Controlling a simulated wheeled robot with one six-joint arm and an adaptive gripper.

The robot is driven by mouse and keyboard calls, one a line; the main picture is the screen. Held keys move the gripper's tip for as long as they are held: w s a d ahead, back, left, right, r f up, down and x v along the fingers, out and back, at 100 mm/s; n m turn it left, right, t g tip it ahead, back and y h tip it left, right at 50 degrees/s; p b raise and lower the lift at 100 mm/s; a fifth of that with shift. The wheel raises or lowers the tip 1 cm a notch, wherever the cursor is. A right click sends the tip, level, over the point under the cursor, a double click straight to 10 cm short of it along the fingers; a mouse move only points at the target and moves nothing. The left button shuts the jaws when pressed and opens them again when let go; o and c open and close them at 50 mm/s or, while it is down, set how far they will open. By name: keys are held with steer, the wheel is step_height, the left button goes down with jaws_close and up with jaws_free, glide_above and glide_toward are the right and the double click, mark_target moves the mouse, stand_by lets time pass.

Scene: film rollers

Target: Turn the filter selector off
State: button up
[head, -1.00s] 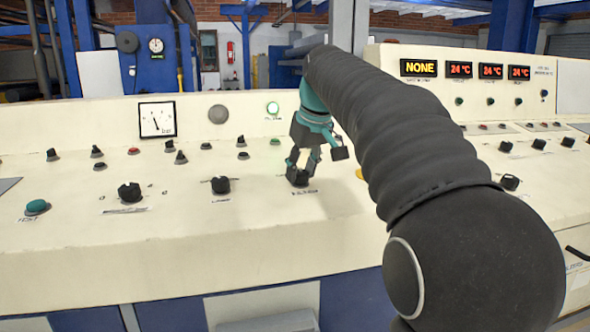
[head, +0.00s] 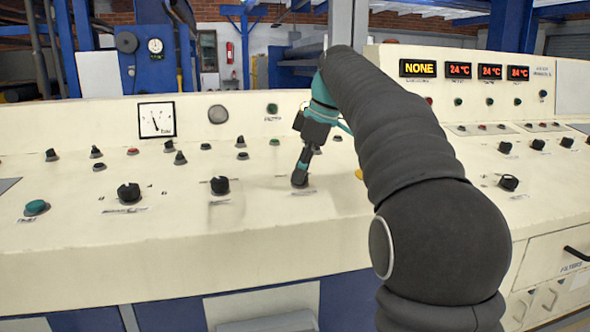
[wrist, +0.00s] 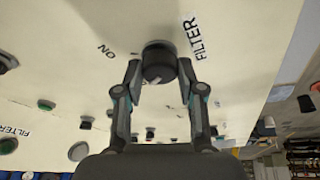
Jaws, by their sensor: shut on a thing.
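The filter selector (head: 300,181) is a black round knob on the sloping cream panel. In the wrist view the knob (wrist: 158,62) sits between my two fingertips, beside a FILTER label (wrist: 195,38) and smaller lettering. My gripper (head: 302,172) points down at the panel and is shut on the knob, one finger on each side; it also fills the wrist view (wrist: 159,74). The round filter lamp (head: 272,108) on the upright back panel is dark. The knob's pointer mark is too small or hidden to read.
Another black selector (head: 220,185) stands to the left, and a larger one (head: 129,192) farther left. A green button (head: 36,208) is at the far left. Several small knobs line the row behind. A red display reads NONE (head: 418,68). The panel's front strip is clear.

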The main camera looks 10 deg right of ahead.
steer(key=shift+n, duration=0.4)
steer(key=o, duration=1.1)
steer(key=shift+o, duration=0.2)
steer(key=v, duration=0.7)
steer(key=shift+r, duration=0.2)
steer(key=shift+w+d, duration=0.1)
